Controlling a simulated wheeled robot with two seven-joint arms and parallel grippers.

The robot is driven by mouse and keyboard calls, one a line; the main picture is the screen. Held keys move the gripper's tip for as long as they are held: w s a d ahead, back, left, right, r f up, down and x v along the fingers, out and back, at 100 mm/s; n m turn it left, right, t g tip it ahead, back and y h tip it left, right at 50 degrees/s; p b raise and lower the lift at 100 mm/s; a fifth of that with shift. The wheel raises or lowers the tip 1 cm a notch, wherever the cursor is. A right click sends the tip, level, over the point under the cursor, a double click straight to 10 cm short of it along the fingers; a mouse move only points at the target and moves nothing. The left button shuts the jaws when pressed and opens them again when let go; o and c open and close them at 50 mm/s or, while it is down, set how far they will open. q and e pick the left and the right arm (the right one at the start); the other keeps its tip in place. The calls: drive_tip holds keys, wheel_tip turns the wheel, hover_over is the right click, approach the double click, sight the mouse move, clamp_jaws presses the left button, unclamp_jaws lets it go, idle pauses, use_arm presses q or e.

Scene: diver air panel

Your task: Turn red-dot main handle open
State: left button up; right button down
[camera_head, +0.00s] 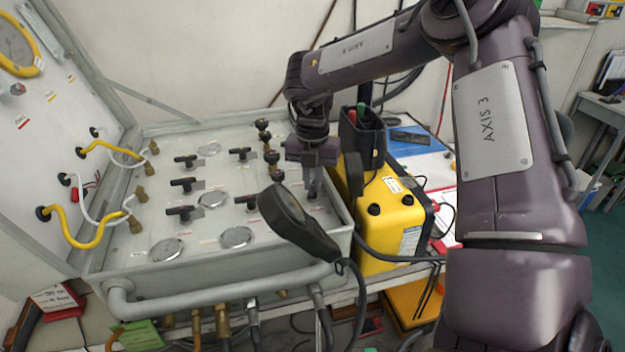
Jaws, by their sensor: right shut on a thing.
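The grey air panel (132,255) lies open on a bench, with several black T-shaped handles on its top, such as one at the left (182,184) and one nearer the middle (247,201). My right gripper (313,188) reaches down at the panel's right side, with its fingers low over the top plate. It is shut on what seems to be a handle there, mostly hidden by the fingers. I cannot make out a red dot on any handle. My left gripper is not in view.
A black handset (300,225) with a cable sits across the panel's front right. A yellow case (385,220) stands close to the right of my gripper. Several black knobs (271,158) rise left of the gripper. The raised lid (50,150) has yellow hoses.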

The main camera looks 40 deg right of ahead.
sight(313, 185)
drive_tip(key=shift+w+r+n, duration=0.1)
drive_tip(key=shift+r+n, duration=0.05)
drive_tip(key=shift+n, duration=2.15)
drive_tip(key=shift+d, duration=0.1)
drive_tip(key=c, duration=1.5)
unclamp_jaws()
drive_tip(key=shift+o, duration=0.2)
wheel_tip(313, 185, up, 8)
drive_tip(key=shift+f, duration=0.15)
